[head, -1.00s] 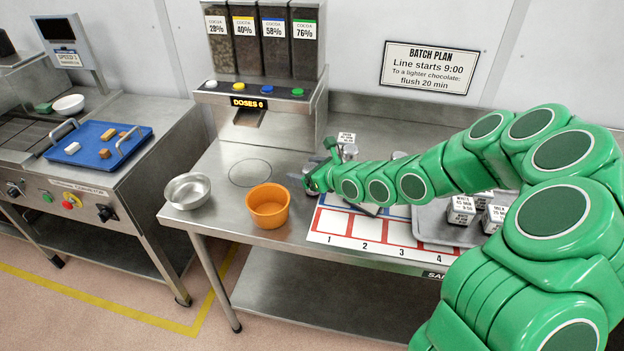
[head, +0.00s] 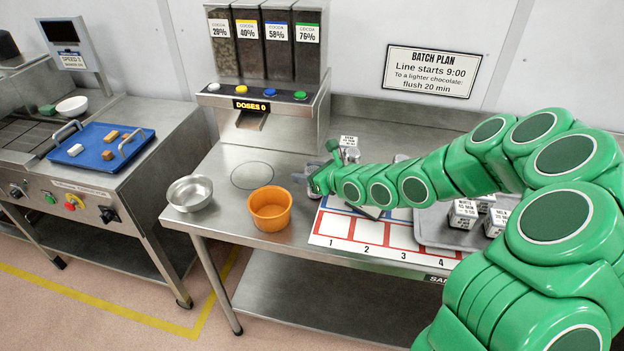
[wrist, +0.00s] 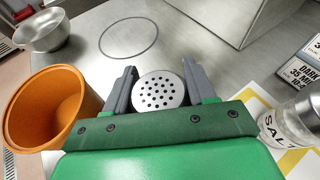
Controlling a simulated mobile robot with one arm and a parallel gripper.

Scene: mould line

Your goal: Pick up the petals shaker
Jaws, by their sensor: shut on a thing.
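In the wrist view a shaker (wrist: 158,91) with a round, perforated metal top stands between the two grey fingers of my gripper (wrist: 158,72). The fingers are shut on its sides. Its body and label are hidden, so I cannot read which shaker it is. A glass shaker marked SALT (wrist: 293,122) stands apart to the right of my gripper. In the head view my gripper (head: 320,178) is low over the table, right of the orange bowl, and my arm hides most of what it holds.
An orange bowl (head: 270,210) and a metal bowl (head: 190,193) stand left of my gripper. The cocoa dispenser (head: 262,110) is behind. A numbered mat (head: 345,240) lies in front, and a grey tray (head: 436,228) with labelled blocks is at right. The marked circle (head: 252,175) is clear.

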